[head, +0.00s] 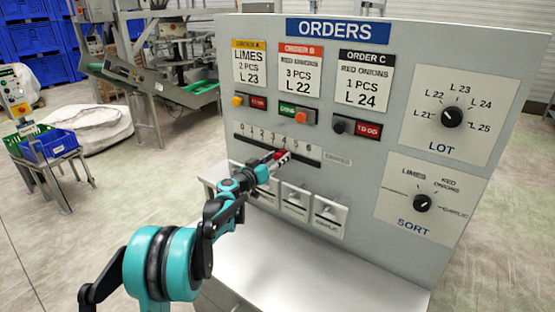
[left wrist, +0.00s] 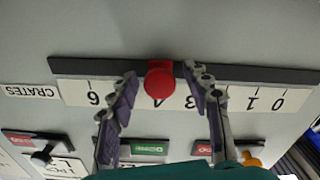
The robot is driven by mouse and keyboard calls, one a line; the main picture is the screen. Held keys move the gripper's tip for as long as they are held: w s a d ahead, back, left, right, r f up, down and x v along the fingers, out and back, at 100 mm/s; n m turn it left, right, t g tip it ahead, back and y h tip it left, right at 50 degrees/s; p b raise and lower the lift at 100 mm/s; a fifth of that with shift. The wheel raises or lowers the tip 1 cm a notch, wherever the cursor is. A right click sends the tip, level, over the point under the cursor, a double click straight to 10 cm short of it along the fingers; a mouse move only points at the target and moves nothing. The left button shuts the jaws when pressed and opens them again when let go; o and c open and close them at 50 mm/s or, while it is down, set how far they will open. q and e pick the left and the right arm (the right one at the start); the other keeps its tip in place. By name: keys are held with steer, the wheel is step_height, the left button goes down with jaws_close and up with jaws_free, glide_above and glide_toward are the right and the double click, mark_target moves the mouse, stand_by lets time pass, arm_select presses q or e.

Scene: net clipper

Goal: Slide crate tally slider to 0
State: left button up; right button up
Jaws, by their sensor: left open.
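The crate tally slider is a red round knob (left wrist: 159,80) on a dark horizontal track (left wrist: 265,75). The wrist view is upside down, with 0 at the right and 6 at the left. The knob covers the place of 4, just beside the visible 3. In the head view the red knob (head: 281,154) shows partly behind the fingertips, below the number scale. My left gripper (left wrist: 160,73) is open, with one finger on each side of the knob. Small gaps show between the knob and both fingers. The fingers hide the 5 and the 2.
The ORDERS panel (head: 380,222) carries order cards, a LOT dial (head: 452,117) and a SORT dial (head: 422,202) to the right.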

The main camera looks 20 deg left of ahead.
mark_target(242, 138)
arm_select(q)
jaws_close()
steer(key=w+a+p, duration=0.1)
steer(key=w+a, duration=0.1)
steer(key=a, duration=0.4)
steer(key=w+a+p, duration=0.1)
steer(key=w+a, duration=0.1)
steer(key=a, duration=0.4)
steer(key=w+a, duration=0.2)
steer(key=a, duration=0.5)
steer(key=shift+w+p, duration=0.4)
steer(key=shift+a+r, duration=0.1)
steer(key=shift+r, duration=0.05)
jaws_free()
steer(key=shift+w+a, duration=0.1)
steer(key=shift+w, duration=0.05)
steer(key=v, duration=1.2)
